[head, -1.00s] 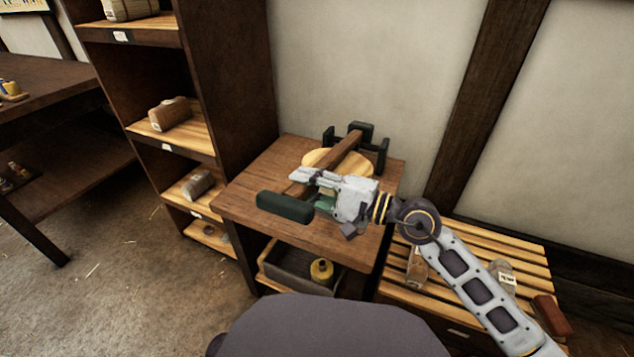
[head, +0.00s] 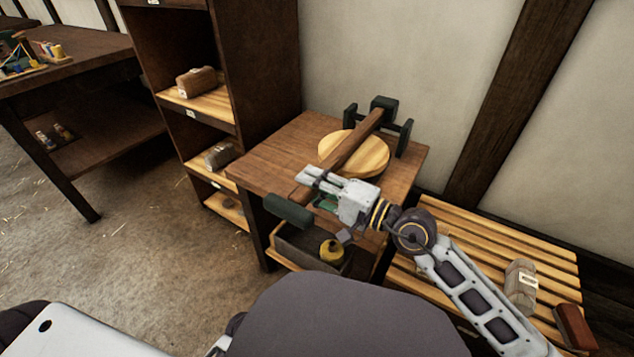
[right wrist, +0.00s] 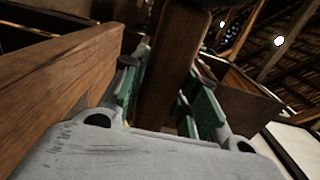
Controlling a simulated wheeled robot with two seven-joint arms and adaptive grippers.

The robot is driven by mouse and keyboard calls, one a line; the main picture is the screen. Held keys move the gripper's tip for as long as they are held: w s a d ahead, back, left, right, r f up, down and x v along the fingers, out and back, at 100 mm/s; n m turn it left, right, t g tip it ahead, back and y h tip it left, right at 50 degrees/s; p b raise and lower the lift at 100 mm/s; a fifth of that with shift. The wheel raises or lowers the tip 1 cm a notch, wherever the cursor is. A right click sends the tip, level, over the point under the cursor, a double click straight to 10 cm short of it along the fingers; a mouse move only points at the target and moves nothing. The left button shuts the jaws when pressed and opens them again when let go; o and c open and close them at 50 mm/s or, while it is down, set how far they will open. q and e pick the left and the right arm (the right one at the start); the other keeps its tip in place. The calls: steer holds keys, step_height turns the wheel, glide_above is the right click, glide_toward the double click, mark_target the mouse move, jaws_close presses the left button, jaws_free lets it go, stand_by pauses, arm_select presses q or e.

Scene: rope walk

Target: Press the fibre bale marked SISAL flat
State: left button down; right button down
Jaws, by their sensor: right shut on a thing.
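The press stands on a wooden table (head: 265,160). It has a dark bracket (head: 403,138) at the back, a round pale wooden plate (head: 370,158) and a brown wooden lever (head: 352,142) with a dark green handle (head: 288,210). My right gripper (head: 317,190) is shut on the lever near its handle end. The right wrist view shows the lever (right wrist: 170,75) between the green finger pads. The handle hangs out past the table's front edge. No bale shows under the plate; anything there is hidden. No SISAL marking is readable. My left gripper is out of view.
A labelled bale (head: 520,286) lies on a slatted bench (head: 490,228) at the right, its label unreadable. Wrapped bales (head: 196,81) (head: 220,155) sit on the left shelves. Floor at left is clear.

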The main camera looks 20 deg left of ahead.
steer(key=shift+s+f, duration=0.1)
steer(key=shift+f, duration=0.6)
steer(key=c, duration=1.1)
jaws_free()
steer(key=shift+r, duration=0.15)
steer(key=shift+r, duration=0.1)
steer(key=shift+d, duration=0.1)
steer(key=shift+d, duration=0.3)
steer(key=shift+v, duration=5.65)
steer(key=shift+r, duration=0.1)
